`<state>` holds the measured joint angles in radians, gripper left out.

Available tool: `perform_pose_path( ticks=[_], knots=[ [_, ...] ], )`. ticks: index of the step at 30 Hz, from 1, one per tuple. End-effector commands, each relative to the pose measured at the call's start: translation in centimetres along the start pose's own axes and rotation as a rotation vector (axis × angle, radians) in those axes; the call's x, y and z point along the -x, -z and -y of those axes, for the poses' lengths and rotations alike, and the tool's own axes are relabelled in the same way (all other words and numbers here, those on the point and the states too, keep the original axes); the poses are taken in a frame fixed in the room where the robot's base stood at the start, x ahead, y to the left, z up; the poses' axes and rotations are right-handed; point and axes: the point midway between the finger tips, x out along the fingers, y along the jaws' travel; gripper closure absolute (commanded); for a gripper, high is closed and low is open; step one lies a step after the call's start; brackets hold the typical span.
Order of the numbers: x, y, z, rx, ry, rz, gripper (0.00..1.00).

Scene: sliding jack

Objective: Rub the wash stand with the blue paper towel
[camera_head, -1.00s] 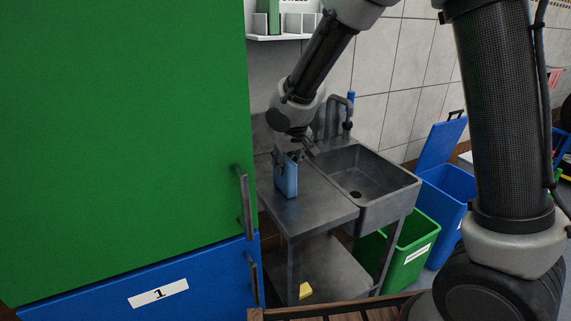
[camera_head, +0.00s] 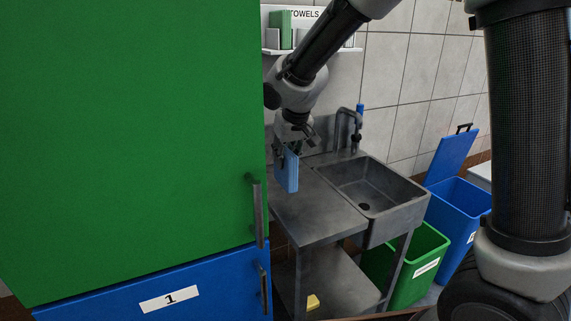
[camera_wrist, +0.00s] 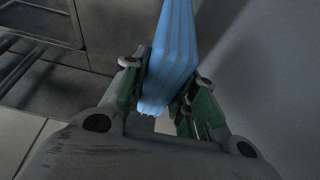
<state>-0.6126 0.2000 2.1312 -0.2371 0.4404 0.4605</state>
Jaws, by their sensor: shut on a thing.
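The wash stand (camera_head: 318,222) is a grey metal unit with a flat top on its left and a sink basin on its right. My gripper (camera_head: 290,149) is over the left part of the flat top, close to the green cabinet's edge. It is shut on the blue paper towel (camera_head: 288,172), which hangs below the fingers. In the wrist view the towel (camera_wrist: 172,55) is a striped blue folded piece between the two finger pads (camera_wrist: 160,98). I cannot tell whether its lower edge touches the top.
A tall green cabinet (camera_head: 130,130) with a blue lower door (camera_head: 220,290) fills the left. A towel shelf (camera_head: 310,50) is on the wall behind. A green bin (camera_head: 418,265) and a blue bin (camera_head: 460,205) stand at the right. A yellow object (camera_head: 313,302) lies on the lower shelf.

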Motion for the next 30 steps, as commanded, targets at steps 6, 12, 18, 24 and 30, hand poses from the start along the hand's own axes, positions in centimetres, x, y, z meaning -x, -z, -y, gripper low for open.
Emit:
perform_pose_path(
  ticks=[6,12,18,24,30],
  knots=[
    [1.4,0.5,-0.1,-0.004,-0.002,0.000,0.94],
    [1.7,0.6,-0.1,-0.004,-0.002,0.000,0.94],
    [1.7,0.6,-0.1,-0.004,-0.002,0.000,0.94],
    [1.7,0.6,-0.1,-0.004,-0.002,0.001,0.94],
    [1.4,0.5,-0.8,-0.014,-0.007,0.002,0.94]
  ],
)
